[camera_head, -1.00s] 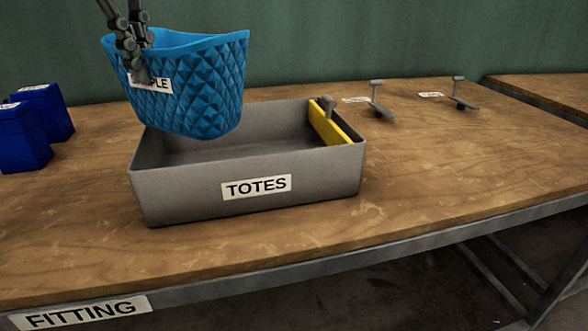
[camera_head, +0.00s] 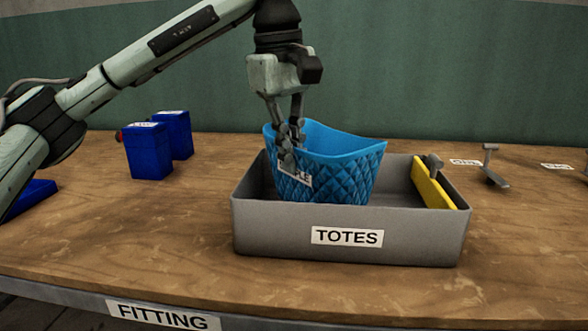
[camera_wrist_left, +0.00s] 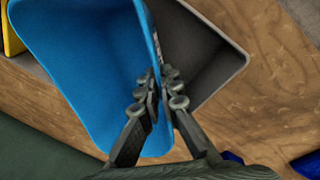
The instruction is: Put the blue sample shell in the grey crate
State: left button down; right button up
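The blue sample shell (camera_head: 335,170) is an open, quilted tub with a white label. It is inside the left part of the grey crate (camera_head: 260,232) marked TOTES, its lower part hidden behind the front wall. I cannot tell whether it touches the crate floor. My left gripper (camera_head: 290,150) is shut on the shell's near-left wall, one finger on each side. In the left wrist view, the fingers (camera_wrist_left: 158,95) pinch the wall of the shell (camera_wrist_left: 80,65), with the grey crate (camera_wrist_left: 222,75) beneath. My right gripper is not in view.
A yellow piece (camera_head: 432,184) with a grey handle lies along the crate's right end. Blue boxes (camera_head: 148,152) stand on the wooden table (camera_head: 120,245) at left. Small grey T-shaped pieces (camera_head: 492,165) stand at right. The table in front of the crate is clear.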

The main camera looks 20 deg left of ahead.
pick_arm(q)
jog(key=shift+f, duration=1.1)
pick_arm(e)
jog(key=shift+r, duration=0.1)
pick_arm(q)
jog(key=shift+f, duration=0.2)
jog(key=c, duration=1.7)
grip_release()
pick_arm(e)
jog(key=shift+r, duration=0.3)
